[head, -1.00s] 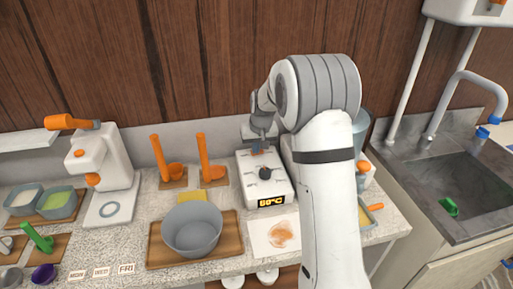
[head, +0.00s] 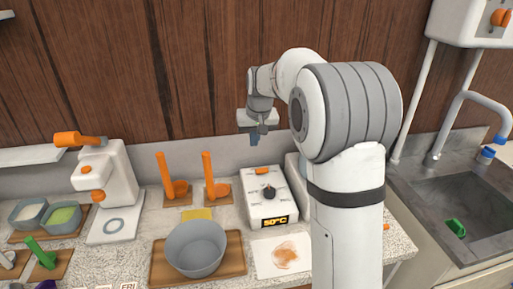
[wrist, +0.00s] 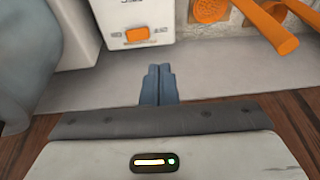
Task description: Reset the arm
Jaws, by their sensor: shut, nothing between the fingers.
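My gripper (head: 255,139) hangs in the air near the wooden back wall, above and behind the white heater box with the display. In the wrist view its two blue-grey fingers (wrist: 158,85) are together with nothing between them. The arm is raised and bent at the elbow, and it hides part of the counter on the right. The white heater box (head: 258,188) has a dark knob and a lit display showing a temperature; its orange switch also shows in the wrist view (wrist: 138,35).
A grey pot (head: 197,250) stands on a wooden board. Two orange ladles (head: 209,175) stand behind it. A white machine with an orange handle (head: 103,180) is at left. A stained white sheet (head: 282,257) lies in front of the heater box. A sink (head: 460,215) is at right.

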